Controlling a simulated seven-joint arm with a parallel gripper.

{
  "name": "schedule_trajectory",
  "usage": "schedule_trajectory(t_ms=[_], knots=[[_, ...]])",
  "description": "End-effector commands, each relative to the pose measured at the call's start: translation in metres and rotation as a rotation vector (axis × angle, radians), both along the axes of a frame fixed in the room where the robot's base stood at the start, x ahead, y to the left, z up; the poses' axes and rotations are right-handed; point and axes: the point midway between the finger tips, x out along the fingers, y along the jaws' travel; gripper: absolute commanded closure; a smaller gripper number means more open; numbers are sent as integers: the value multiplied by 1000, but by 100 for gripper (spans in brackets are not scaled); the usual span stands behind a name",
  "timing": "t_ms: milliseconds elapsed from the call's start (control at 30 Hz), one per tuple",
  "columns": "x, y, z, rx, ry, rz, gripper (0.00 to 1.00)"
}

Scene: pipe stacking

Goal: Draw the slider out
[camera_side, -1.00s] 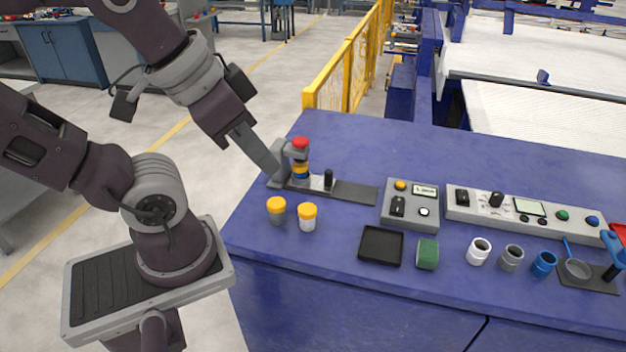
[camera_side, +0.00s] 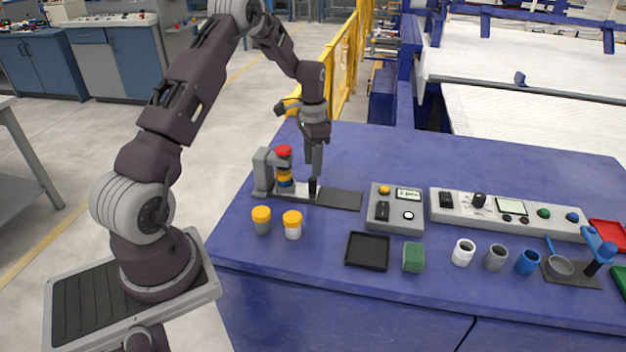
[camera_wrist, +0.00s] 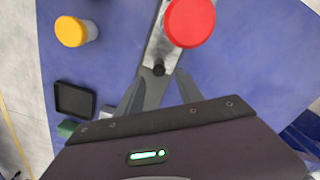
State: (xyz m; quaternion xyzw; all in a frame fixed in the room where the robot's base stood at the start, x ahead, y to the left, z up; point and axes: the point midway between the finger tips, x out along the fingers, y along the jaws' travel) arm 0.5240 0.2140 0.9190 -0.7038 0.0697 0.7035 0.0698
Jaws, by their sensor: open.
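The slider is a light metal plate (camera_side: 300,191) with an upright black knob (camera_side: 312,187), on a dark flat rail (camera_side: 342,199). Its inner end lies under a grey stand (camera_side: 262,172) with a red cap (camera_side: 283,151) and a stack of orange and blue pieces (camera_side: 285,180). My gripper (camera_side: 314,176) points down right over the knob. In the wrist view my open fingers (camera_wrist: 159,82) lie on both sides of the black knob (camera_wrist: 158,69); contact cannot be told. The red cap (camera_wrist: 190,22) hides part of the slider in that view.
Two orange-lidded jars (camera_side: 262,220) (camera_side: 292,224) stand in front of the stand. A black tray (camera_side: 367,250), a green piece (camera_side: 413,257) and a control box (camera_side: 396,208) lie to the right. The blue table behind the rail is clear.

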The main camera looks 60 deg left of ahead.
Motion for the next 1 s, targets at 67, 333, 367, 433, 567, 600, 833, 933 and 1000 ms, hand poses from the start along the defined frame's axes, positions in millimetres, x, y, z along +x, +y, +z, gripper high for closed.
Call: schedule_trajectory(t_ms=[67,333,367,433,567,600,833,933,1000], knots=[[-1,-1,-15,-2,4,-1,57],[0,-2,-58,-1,1,-1,57],[0,-2,-60,-1,1,-1,57],[0,-2,-62,0,0,-1,57],[0,-2,-62,0,0,0,57],[0,-2,-62,0,0,0,57],[0,-2,-62,0,0,0,98],[0,-2,-61,0,0,0,100],[0,-2,-61,0,0,0,100]])
